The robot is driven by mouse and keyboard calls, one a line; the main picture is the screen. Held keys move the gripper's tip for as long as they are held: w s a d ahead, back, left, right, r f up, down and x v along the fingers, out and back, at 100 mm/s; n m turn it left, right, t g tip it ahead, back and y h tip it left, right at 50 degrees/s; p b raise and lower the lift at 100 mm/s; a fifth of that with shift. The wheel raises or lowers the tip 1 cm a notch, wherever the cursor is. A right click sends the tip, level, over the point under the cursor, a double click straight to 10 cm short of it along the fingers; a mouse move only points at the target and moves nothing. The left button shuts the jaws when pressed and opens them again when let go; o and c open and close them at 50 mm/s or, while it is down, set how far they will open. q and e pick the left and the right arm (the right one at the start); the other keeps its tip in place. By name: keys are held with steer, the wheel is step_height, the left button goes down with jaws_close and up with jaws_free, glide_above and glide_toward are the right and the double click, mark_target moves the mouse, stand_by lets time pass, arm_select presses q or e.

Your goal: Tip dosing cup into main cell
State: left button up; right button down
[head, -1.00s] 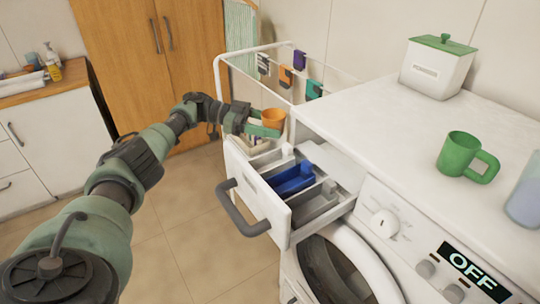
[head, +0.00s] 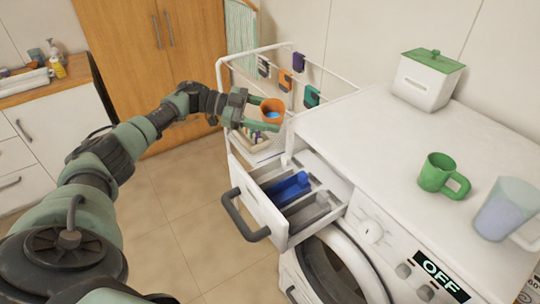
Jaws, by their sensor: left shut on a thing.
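The orange dosing cup (head: 272,108) is held in my left gripper (head: 264,114), which is shut on it. The drawer has a blue compartment (head: 287,188) in the middle, a grey one (head: 310,211) nearer the camera, and a pale one at the far side. I cannot tell by marking which is the main cell. My right gripper is not in view.
The drawer's dark handle (head: 243,218) sticks out towards the left. A white rail frame (head: 222,85) with coloured clips stands behind. On the machine top (head: 370,125) are a green mug (head: 436,172), a clear bluish cup (head: 508,208) and a white box with a green lid (head: 427,80).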

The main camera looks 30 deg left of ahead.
arm_select(q)
steer(key=shift+s+d+f+m, duration=0.1)
steer(key=shift+s+f+m, duration=0.15)
steer(key=shift+f+m, duration=0.05)
steer(key=shift+s+d+f+m, duration=0.1)
steer(key=shift+s+m, duration=0.05)
steer(key=shift+m, duration=0.15)
steer(key=shift+s+d+r+m+t+y, duration=0.3)
steer(key=shift+s+d+r+m, duration=0.1)
steer(key=shift+s+m, duration=0.3)
steer(key=f+m+b, duration=0.1)
steer(key=b, duration=0.2)
steer(key=shift+s+d+f+m, duration=0.1)
steer(key=shift+s+f+m, duration=0.05)
steer(key=shift+m, duration=0.15)
steer(key=shift+f+m+t+b, duration=0.1)
steer(key=shift+m+t+b, duration=0.25)
steer(key=shift+b, duration=0.2)
steer(key=shift+m+b, duration=0.35)
steer(key=shift+b, duration=0.55)
steer(key=shift+s+d+f+m+t+y+b, duration=0.2)
steer(key=shift+m+b, duration=0.65)
steer(key=shift+b, duration=1.35)
steer(key=shift+s+d+r+m+t+b, duration=0.25)
steer(key=shift+m+b, duration=0.65)
steer(key=shift+b, duration=1.25)
steer(key=shift+s+d+f+m+t+y+b, duration=0.1)
steer(key=shift+s+f+m+t+b, duration=0.5)
steer(key=shift+b, duration=1.6)
